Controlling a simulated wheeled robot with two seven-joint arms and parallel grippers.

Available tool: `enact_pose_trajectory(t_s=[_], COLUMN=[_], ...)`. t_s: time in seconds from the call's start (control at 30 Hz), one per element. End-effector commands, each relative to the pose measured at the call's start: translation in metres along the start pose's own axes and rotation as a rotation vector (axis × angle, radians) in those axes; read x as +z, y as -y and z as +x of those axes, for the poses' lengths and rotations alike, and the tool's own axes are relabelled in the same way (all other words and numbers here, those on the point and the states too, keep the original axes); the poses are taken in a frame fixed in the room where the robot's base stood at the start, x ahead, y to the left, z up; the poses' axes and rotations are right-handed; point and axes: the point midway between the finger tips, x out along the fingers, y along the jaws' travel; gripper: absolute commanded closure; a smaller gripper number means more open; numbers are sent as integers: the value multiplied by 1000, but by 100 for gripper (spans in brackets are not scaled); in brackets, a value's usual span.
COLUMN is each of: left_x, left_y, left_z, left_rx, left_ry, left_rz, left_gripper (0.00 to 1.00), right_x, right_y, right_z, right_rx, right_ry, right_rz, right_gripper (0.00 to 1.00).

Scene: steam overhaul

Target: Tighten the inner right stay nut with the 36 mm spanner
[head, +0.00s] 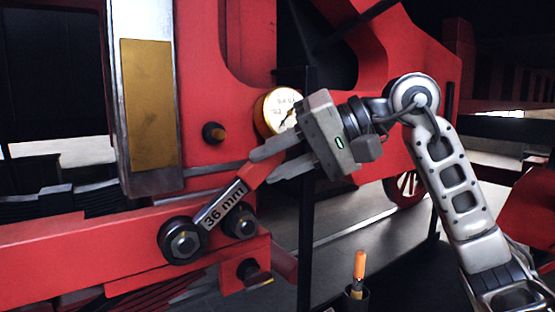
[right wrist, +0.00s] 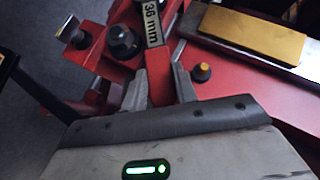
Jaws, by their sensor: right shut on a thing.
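The 36 mm spanner (head: 223,204) has a red handle and a label reading "36 mm". My right gripper (head: 262,168) is shut on the handle's upper end, and the spanner slants down to the left. Its dark head lies at the left stay nut (head: 182,243) on the red beam; I cannot tell how fully it is seated. A second nut (head: 241,223) sits just right of the shaft. In the right wrist view, the label (right wrist: 152,25) and second nut (right wrist: 122,42) show, with the spanner's head out of frame. My left gripper is not in view.
A pressure gauge (head: 278,112) is right behind my right gripper. A dark knob with a yellow tip (head: 214,132) and a brass plate (head: 150,105) are on the upper left. A lower bolt (head: 252,272) juts below the nuts. An orange-handled tool (head: 359,268) stands in a dark holder.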

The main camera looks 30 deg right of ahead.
Motion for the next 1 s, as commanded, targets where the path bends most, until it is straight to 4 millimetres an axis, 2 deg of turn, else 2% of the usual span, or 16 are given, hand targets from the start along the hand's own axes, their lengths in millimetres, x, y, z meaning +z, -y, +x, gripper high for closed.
enact_pose_trajectory(t_s=[0.27, 0.7, 1.0], left_x=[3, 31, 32], left_y=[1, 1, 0], left_z=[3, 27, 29], left_rx=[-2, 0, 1], left_ry=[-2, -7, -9], left_rz=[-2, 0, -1], left_gripper=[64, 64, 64], right_x=[0, 2, 1], right_y=[-2, -21, -21], right_z=[0, 2, 0], right_rx=[-12, -96, -109], right_ry=[-4, -5, -6], right_rz=[5, 75, 84], right_gripper=[100, 100, 100])
